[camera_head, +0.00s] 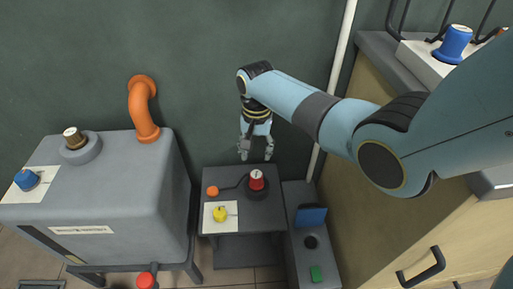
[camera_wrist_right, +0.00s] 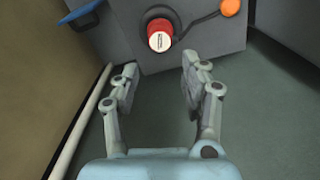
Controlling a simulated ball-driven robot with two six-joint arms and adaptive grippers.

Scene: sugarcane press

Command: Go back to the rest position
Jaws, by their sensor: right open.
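My right arm comes in from the right in the head view. Its gripper (camera_head: 256,150) hangs fingers down above the back of a small dark grey table (camera_head: 275,216). In the right wrist view, the gripper (camera_wrist_right: 158,80) is open, with nothing between its fingers. A red knob with a pale top (camera_head: 257,181) stands on the table below the gripper, apart from it; it also shows beyond the fingertips in the right wrist view (camera_wrist_right: 160,36). My left gripper is in neither view.
A grey machine (camera_head: 120,190) with an orange pipe (camera_head: 142,108) stands left. The table holds an orange ball (camera_head: 212,191) and yellow knob (camera_head: 220,214). A grey box with a green button (camera_head: 316,274) stands right, beside a wooden cabinet (camera_head: 365,235). A pale pole (camera_head: 343,50) rises behind my arm.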

